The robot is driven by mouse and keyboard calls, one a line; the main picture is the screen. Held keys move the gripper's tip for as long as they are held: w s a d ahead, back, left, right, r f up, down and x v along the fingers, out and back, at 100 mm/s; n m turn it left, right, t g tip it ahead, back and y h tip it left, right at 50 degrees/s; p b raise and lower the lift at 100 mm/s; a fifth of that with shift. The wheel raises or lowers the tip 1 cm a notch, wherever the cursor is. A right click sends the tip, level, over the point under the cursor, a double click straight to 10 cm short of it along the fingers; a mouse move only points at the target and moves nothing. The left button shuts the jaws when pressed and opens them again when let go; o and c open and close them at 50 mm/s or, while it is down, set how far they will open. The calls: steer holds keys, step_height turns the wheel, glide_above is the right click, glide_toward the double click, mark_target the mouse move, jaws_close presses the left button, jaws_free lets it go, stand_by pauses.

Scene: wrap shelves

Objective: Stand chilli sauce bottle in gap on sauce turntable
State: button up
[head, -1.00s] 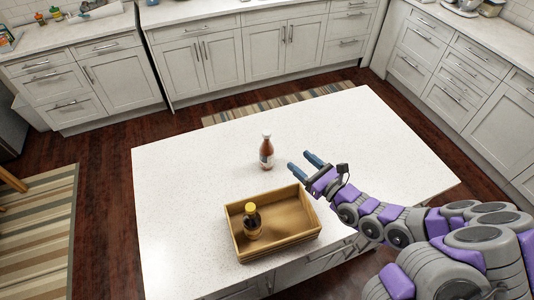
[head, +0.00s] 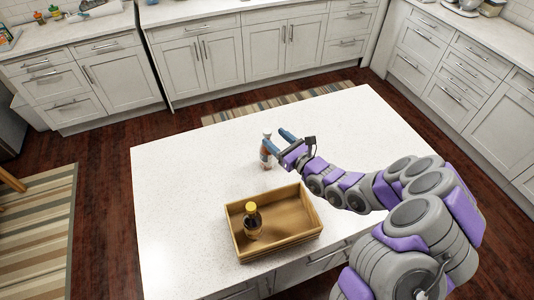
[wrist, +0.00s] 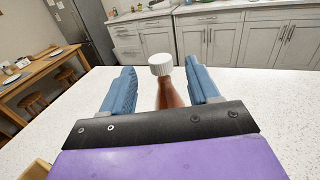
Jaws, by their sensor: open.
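The chilli sauce bottle, red-brown with a white cap, stands upright on the white island top in the head view (head: 265,159). In the wrist view its neck and cap (wrist: 171,93) show between my two blue fingers, and its lower part is hidden behind my gripper's dark bar. My gripper (head: 277,141) is open around the bottle, with a finger on either side; I cannot tell whether either finger touches it. No turntable can be made out in either view.
A wooden tray (head: 283,241) lies on the island in front of the bottle, holding a dark bottle with a yellow cap (head: 252,221). The island top (head: 180,180) is clear to the left. Counters and cabinets line the walls. Small bottles stand on the far left counter.

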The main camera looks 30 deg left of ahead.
mark_target(270, 135)
steer(key=x, duration=0.5)
steer(key=shift+a+f, duration=0.15)
steer(key=shift+f, duration=0.05)
steer(key=shift+r, duration=0.1)
steer(key=c, duration=0.4)
jaws_close()
